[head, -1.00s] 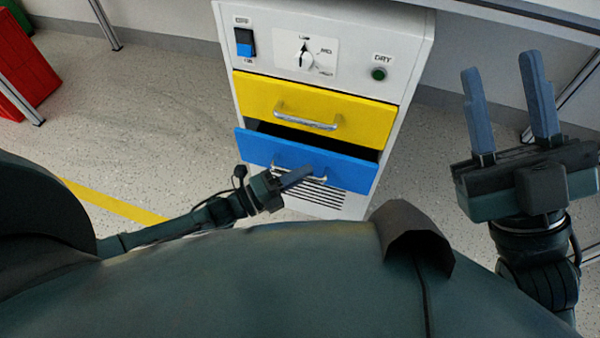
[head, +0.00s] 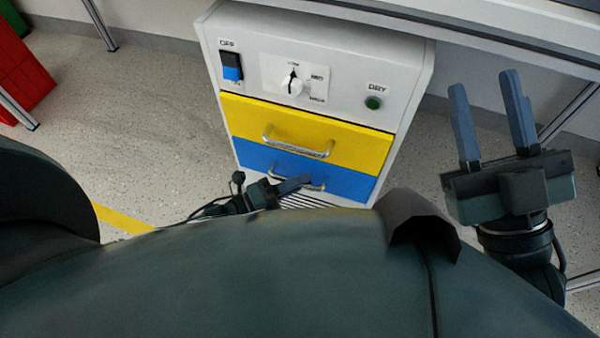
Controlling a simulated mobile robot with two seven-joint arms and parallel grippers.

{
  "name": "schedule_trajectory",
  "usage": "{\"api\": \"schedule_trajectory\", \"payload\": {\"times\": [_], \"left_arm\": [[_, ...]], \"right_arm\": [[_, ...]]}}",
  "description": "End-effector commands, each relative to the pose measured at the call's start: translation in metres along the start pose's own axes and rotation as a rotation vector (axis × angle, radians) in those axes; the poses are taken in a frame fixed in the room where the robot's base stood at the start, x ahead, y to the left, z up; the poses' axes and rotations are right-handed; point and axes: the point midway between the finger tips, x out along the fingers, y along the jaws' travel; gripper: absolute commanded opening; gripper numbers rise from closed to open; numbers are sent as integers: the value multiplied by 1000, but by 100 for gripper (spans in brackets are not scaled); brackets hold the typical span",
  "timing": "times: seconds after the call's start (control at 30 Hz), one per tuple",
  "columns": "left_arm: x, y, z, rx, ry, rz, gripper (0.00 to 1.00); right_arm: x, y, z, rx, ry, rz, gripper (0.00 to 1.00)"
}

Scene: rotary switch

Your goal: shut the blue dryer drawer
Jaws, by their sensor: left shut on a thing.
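The blue dryer drawer (head: 347,184) is the lower drawer of the white cabinet. Its front looks flush with the yellow drawer above, with no dark gap showing. Its silver handle (head: 283,171) is partly covered by my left gripper (head: 305,181). My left gripper is shut on the handle, coming in from the lower left. My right gripper (head: 487,85) is raised at the right with its two fingers apart. It is empty and away from the cabinet.
The yellow drawer (head: 350,145) is shut above the blue one. The white panel (head: 345,75) carries an OFF switch (head: 231,66), a rotary dial (head: 291,85) and a green DRY button (head: 373,103). A table edge (head: 480,40) overhangs at upper right. Red bins stand far left.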

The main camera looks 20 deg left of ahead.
Motion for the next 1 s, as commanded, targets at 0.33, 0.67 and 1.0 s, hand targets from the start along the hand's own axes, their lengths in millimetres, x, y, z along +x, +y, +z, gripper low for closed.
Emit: {"api": "schedule_trajectory", "payload": {"times": [0.33,0.67,1.0], "left_arm": [[4,1,7,3,-15,5,23],[3,2,5,2,-12,9,34],[2,2,5,2,-11,8,34]], "right_arm": [[-2,-1,-1,11,2,8,36],[0,0,-6,4,17,6,36],[-1,0,-5,-3,15,1,36]]}}
